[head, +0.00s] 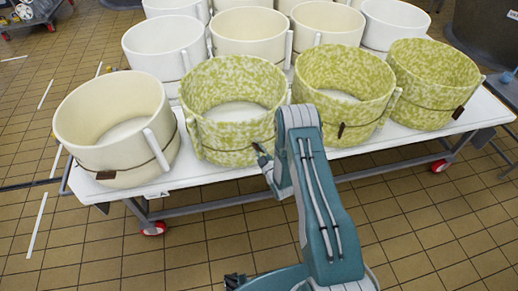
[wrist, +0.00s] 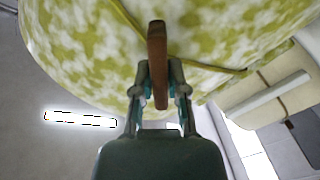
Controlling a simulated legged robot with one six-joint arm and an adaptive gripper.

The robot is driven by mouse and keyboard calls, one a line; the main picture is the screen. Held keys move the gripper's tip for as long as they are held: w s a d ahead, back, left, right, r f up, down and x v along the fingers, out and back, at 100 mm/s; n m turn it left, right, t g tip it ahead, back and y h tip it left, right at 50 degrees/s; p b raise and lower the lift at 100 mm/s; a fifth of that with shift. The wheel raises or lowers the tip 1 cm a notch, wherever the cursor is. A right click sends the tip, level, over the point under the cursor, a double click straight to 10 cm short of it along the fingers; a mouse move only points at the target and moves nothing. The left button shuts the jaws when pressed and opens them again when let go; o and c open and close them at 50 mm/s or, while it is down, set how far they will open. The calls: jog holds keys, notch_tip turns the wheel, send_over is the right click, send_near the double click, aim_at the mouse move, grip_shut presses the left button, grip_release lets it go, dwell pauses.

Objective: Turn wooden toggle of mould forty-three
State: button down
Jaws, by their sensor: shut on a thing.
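A green-and-white mottled round mould (head: 235,105) stands at the front of the white table, second from the left. No number can be read on it. My gripper (head: 262,152) is at its front right side in the head view. In the wrist view my gripper (wrist: 159,76) is shut on a brown wooden toggle (wrist: 157,45), one finger on each side. The toggle stands nearly upright in that picture, across the thin cord (wrist: 205,66) around the mottled mould (wrist: 85,45). In the head view the toggle is hidden by my gripper.
A cream mould (head: 112,115) stands left and two more mottled moulds (head: 345,90) (head: 432,80) stand right, each with a cord and brown toggle. Several white moulds fill the rows behind. The white table (head: 150,190) has red-wheeled casters. Tiled floor in front is clear.

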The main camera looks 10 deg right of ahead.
jog(key=n, duration=0.5)
jog(key=shift+a+f+n, duration=0.2)
jog(key=shift+n, duration=0.1)
jog(key=shift+s+f+n, duration=0.1)
jog(key=shift+f+n, duration=0.1)
jog(key=shift+n, duration=2)
jog(key=c, duration=0.7)
grip_release()
jog(key=shift+f, duration=0.1)
jog(key=shift+o, duration=0.2)
jog(key=shift+a, duration=0.1)
jog(key=v, duration=1.2)
